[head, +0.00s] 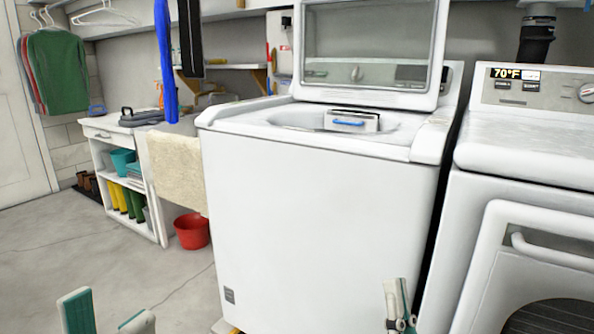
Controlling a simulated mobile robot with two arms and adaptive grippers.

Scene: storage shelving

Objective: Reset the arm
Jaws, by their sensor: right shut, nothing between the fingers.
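My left gripper (107,312) shows at the bottom left of the head view. Its two teal-padded fingers stand apart with nothing between them. My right gripper (399,303) shows at the bottom, right of the middle, in front of the washing machine's lower front. Its fingers are together and hold nothing. The rest of both arms is out of view. Both grippers are low, well below the top of the washer.
A white washing machine (310,215) with its lid (370,45) raised stands ahead. A dryer (530,150) is close on its right. A red bucket (191,232), a beige towel (177,170) and a white shelf unit (98,133) are left. The left floor is clear.

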